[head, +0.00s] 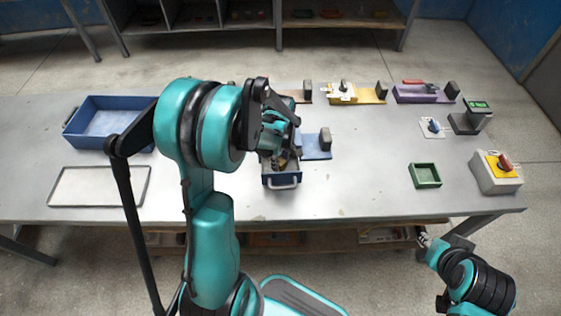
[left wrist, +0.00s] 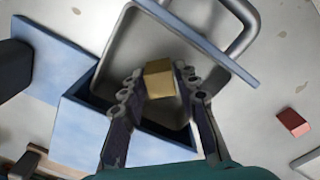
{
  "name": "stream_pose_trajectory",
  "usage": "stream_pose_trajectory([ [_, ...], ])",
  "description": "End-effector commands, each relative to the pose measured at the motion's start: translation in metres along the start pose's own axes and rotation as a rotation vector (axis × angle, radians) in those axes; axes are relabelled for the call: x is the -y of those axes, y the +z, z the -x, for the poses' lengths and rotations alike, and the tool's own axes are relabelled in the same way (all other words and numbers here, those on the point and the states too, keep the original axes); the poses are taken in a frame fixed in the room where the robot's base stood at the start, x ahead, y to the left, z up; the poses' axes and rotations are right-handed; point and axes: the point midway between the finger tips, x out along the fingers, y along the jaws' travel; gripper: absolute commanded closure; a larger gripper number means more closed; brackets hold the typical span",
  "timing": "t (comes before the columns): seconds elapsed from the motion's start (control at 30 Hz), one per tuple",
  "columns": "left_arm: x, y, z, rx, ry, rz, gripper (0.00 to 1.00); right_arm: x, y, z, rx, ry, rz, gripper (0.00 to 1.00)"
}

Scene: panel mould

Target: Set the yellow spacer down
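The yellow spacer (left wrist: 159,80) is a small yellow-tan block. It sits between the fingertips of my left gripper (left wrist: 158,82), which look closed on its two sides. Below it in the left wrist view is an open blue drawer (left wrist: 240,62) with a grey inside and a metal handle. In the head view my left gripper (head: 280,160) is over this drawer (head: 282,181), and my arm hides the spacer there. My right gripper (head: 424,240) is low at the right, off the table's front edge; its fingers are too small to read.
A blue bin (head: 110,118) and a flat grey tray (head: 62,188) stand at the left. Yellow (head: 371,95) and purple (head: 415,94) fixtures stand behind. A red block (left wrist: 293,122) lies beside the drawer.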

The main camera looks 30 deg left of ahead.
Motion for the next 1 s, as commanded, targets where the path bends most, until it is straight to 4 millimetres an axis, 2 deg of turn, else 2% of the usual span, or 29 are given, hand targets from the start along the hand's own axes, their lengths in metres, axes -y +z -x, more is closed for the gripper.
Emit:
stream_pose_trajectory([
  [0.37,0.000,0.000,0.007,0.000,0.000,0.000,0.67,0.000,-0.004,0.005,0.000,0.000,0.000,0.68],
  [0.47,0.000,0.000,0.022,0.000,0.000,0.000,0.67,0.000,-0.007,0.010,0.000,0.000,0.000,0.68],
  [0.8,0.000,0.000,0.097,0.000,0.000,0.000,0.67,0.000,-0.024,0.033,0.000,0.000,0.000,0.68],
  [1.0,0.000,0.000,0.120,0.000,0.000,0.000,0.67,0.000,-0.028,0.038,0.000,0.000,0.000,0.68],
])
